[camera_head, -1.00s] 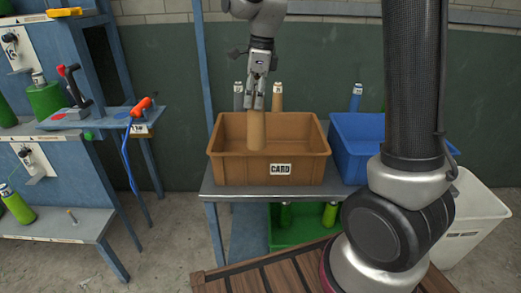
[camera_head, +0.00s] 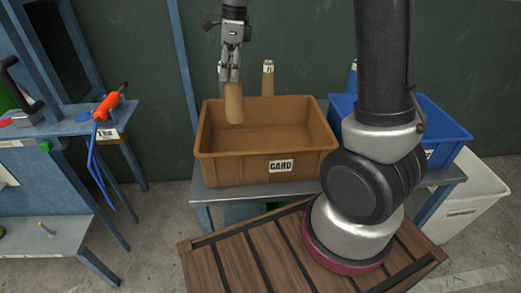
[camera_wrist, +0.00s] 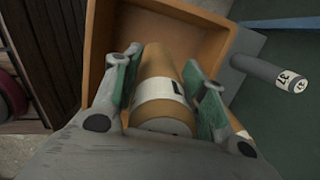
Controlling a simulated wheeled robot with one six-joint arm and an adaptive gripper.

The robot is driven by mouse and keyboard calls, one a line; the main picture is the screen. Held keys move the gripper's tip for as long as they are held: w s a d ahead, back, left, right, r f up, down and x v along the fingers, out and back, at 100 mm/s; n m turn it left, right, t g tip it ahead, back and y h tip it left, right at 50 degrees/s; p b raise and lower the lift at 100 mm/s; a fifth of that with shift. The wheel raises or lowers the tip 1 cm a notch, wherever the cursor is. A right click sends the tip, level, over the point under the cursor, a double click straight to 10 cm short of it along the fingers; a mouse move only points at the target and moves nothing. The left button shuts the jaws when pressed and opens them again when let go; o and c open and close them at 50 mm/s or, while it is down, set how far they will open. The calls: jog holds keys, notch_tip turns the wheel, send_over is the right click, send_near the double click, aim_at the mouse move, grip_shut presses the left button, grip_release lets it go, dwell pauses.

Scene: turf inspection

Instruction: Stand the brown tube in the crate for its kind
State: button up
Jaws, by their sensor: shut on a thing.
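The brown tube (camera_head: 234,103) hangs nearly upright from my gripper (camera_head: 231,78). Its lower end is over the left back part of the orange-brown crate (camera_head: 228,168) labelled CARD. Whether it touches the crate floor I cannot tell. In the wrist view my gripper (camera_wrist: 163,85) has its green-padded fingers on both sides of the tube (camera_wrist: 158,68), which carries a white band with a dark mark. The crate's wall (camera_wrist: 203,27) lies beyond the tube there. The crate looks empty otherwise.
A blue crate (camera_head: 440,117) stands to the right on the same table (camera_head: 240,193). Behind the crates stand a brown tube (camera_head: 268,75) and a blue one (camera_head: 352,76). A grey tube (camera_wrist: 269,73) shows in the wrist view. A blue bench (camera_head: 70,125) with an orange-handled tool is at left.

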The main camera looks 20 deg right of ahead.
aim_at(234, 115)
notch_tip(234, 115, down, 15)
jog(key=shift+f, duration=0.15)
dwell(0.5)
jog(key=o, duration=0.9)
jog(key=shift+f, duration=0.15)
jog(key=shift+o, duration=0.5)
